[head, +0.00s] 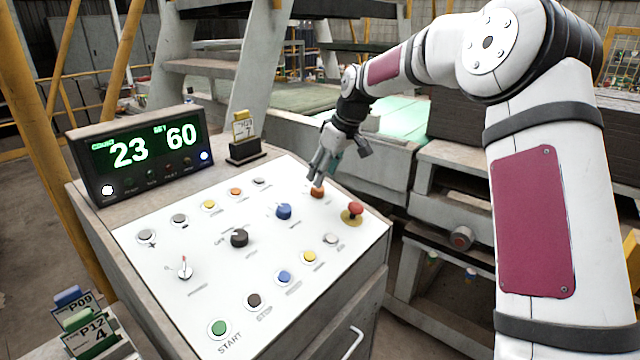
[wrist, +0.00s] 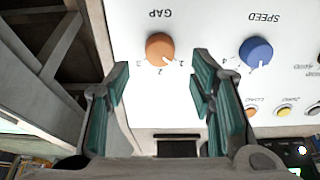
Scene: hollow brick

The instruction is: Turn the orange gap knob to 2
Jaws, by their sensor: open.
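The orange gap knob (head: 317,192) is on the sloped white panel, left of the red stop button. In the wrist view the orange gap knob (wrist: 160,47) shows with its label upside down. Its pale pointer mark appears to face lower right in that view, toward the small printed 1; the 2 is printed below the knob. My gripper (head: 332,165) is just above the knob in the head view. In the wrist view my gripper (wrist: 160,85) is open and empty, its teal pads either side of the knob's column, and the knob lies beyond the fingertips, apparently untouched.
A blue speed knob (head: 284,211) and a black knob (head: 239,238) are in the same row. The red mushroom button (head: 353,210) stands close by. Several push buttons surround the knobs. A display (head: 140,152) reading 23 and 60 and a card holder (head: 246,150) stand behind the panel.

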